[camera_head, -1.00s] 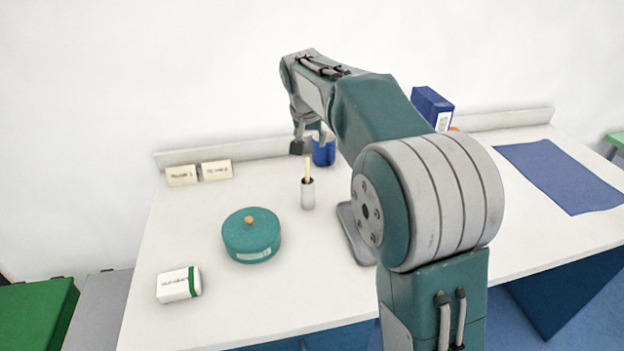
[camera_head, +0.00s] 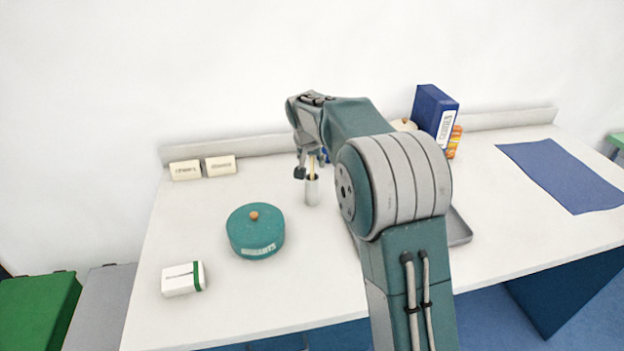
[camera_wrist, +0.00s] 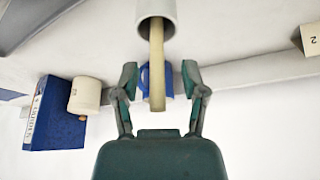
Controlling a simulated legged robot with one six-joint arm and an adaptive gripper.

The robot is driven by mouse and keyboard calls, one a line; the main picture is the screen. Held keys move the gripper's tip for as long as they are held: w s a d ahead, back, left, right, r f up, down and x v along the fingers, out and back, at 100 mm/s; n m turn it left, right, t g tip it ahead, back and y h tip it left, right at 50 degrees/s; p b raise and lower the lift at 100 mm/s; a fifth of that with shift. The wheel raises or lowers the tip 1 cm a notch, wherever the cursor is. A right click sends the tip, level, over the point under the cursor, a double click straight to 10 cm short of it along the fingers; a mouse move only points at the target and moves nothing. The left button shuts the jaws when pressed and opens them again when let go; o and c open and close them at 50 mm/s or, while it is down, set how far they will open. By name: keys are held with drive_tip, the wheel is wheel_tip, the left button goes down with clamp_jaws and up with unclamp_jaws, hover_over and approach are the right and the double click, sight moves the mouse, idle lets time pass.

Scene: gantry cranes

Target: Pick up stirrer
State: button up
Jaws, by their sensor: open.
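The stirrer is a thin pale stick (camera_wrist: 157,68) standing in a small light grey cylindrical holder (camera_head: 312,191). In the wrist view the holder (camera_wrist: 155,12) is at the top and the stick points down the picture between my fingers. My gripper (camera_wrist: 158,82) is open, one finger on each side of the stick, with a gap on both sides. In the head view my gripper (camera_head: 308,172) is at the top of the holder, partly hidden by my arm. The stick (camera_head: 312,163) shows only a little there.
A blue box (camera_head: 432,112) stands behind my arm. A blue mat (camera_head: 562,175) lies right. A blue mug (camera_wrist: 215,77) is behind the stick.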

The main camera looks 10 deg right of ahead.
drive_tip(key=shift+a, duration=0.25)
drive_tip(key=shift+d, duration=0.5)
clamp_jaws()
